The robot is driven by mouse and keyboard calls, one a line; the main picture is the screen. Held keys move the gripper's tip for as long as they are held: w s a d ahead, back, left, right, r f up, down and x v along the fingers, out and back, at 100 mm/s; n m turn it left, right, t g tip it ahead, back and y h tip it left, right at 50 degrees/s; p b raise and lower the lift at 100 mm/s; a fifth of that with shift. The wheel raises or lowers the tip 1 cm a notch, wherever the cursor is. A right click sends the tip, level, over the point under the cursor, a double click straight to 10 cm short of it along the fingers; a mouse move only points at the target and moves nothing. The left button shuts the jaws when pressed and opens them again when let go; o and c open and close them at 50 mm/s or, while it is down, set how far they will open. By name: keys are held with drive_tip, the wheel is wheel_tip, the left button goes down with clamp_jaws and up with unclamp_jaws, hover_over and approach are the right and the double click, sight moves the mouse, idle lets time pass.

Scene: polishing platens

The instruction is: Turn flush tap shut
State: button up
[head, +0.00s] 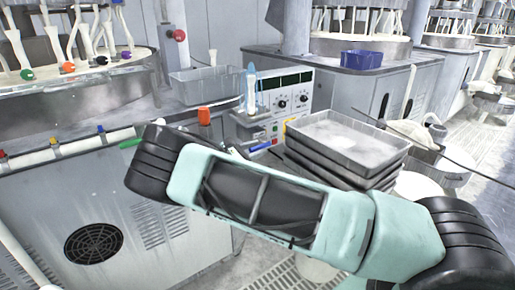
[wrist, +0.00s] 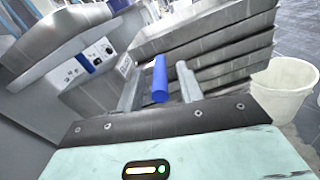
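A blue lever handle (head: 260,146), which looks like the flush tap's, sticks out below the control unit with dials in the head view. In the wrist view a blue bar (wrist: 160,79), apparently this handle, stands between the two fingers of my gripper (wrist: 159,88). The gripper is open, with a visible gap on each side of the bar. I cannot tell how far the bar lies beyond the fingertips.
Stacked grey trays (head: 342,141) stand right of the handle, close to my gripper. The control unit (head: 283,98) is behind it. A green handle (head: 130,143) and an orange cap (head: 204,116) are further left. A white bucket (wrist: 286,91) stands at right in the wrist view.

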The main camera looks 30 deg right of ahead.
drive_tip(key=shift+d, duration=0.45)
clamp_jaws()
